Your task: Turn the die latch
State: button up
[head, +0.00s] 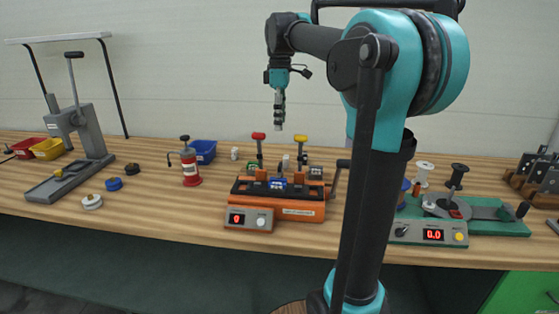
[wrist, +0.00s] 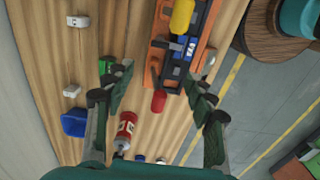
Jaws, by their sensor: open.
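The orange machine (head: 275,208) with a red "0" display stands mid-bench in the head view. A red-knobbed lever (head: 258,137) and a yellow-knobbed lever (head: 300,139) stand upright at its back, with a blue block (head: 277,184) between orange posts. I cannot tell which part is the die latch. In the wrist view, the red knob (wrist: 158,101) lies between my fingers' lines and the yellow knob (wrist: 182,16) is at the top. My gripper (head: 279,125) is open and empty, pointing down above and behind the machine; its spread fingers also show in the wrist view (wrist: 155,78).
A grey lever press (head: 80,140) stands far left. Bench between bottle and press holds several small discs.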

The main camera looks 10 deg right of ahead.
aim_at(280, 164)
notch_tip(280, 164, down, 15)
dwell(0.4)
jog(key=shift+c, duration=0.6)
jog(key=c, duration=1)
jog(key=shift+m, duration=2.3)
jog(key=shift+c, duration=0.2)
jog(key=o, duration=1.2)
jog(key=shift+c, duration=0.2)
jog(key=shift+r, duration=0.15)
